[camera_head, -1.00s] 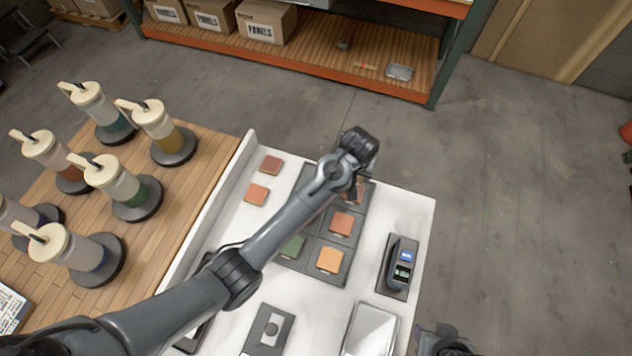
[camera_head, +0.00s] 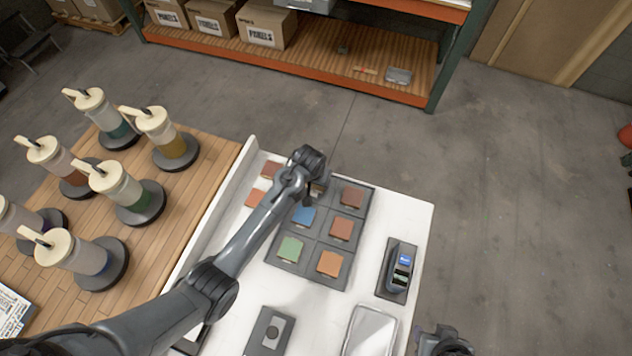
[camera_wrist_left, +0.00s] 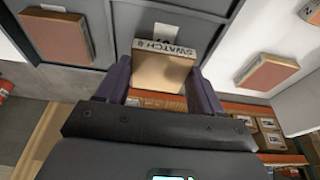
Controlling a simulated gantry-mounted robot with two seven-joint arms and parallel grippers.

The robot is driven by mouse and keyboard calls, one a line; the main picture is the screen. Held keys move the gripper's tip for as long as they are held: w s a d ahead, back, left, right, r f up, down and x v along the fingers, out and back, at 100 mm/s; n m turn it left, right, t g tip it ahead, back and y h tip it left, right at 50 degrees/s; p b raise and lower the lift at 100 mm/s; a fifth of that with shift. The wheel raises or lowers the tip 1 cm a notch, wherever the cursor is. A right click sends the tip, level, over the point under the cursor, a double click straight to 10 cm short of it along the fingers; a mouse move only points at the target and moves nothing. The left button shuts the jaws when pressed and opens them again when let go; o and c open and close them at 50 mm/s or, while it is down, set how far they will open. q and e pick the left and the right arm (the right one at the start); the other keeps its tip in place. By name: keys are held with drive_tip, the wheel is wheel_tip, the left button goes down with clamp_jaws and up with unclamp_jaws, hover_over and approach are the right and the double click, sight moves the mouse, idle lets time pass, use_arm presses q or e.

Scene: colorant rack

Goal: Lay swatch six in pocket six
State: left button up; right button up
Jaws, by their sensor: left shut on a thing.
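A tan swatch (camera_wrist_left: 163,72), with "SWATCH" on its edge label, is held between the fingers of my left gripper (camera_wrist_left: 163,90) in the wrist view. The number on the label is hard to read. In the head view my left gripper (camera_head: 318,196) is over the far left pocket of the dark tray (camera_head: 313,244) and mostly hides that pocket and the swatch. A pale marker card (camera_wrist_left: 166,31) shows just behind the swatch. I cannot tell whether the swatch touches the pocket floor. Part of my right arm's end (camera_head: 445,340) shows at the bottom edge; its jaws are unclear.
The other pockets hold green (camera_head: 290,248), orange (camera_head: 329,263), blue (camera_head: 303,215), brown (camera_head: 341,229) and red-brown (camera_head: 352,196) swatches. Two loose swatches (camera_head: 257,197) lie left of the tray. A dark device (camera_head: 398,270) stands to the right. Pump bottles (camera_head: 126,192) stand on the wooden counter.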

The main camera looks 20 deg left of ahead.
use_arm(q)
drive_tip(key=shift+f, duration=1.05)
drive_tip(key=shift+f, duration=0.1)
drive_tip(key=o, duration=1)
drive_tip(key=v, duration=1.2)
drive_tip(key=s+a+m, duration=0.1)
drive_tip(key=s+a, duration=0.1)
drive_tip(key=s, duration=1.2)
drive_tip(key=s+a+r+m, duration=0.1)
drive_tip(key=s+a, duration=0.1)
drive_tip(key=s, duration=1.2)
drive_tip(key=shift+s+a+r+p, duration=0.2)
drive_tip(key=shift+r+p, duration=0.15)
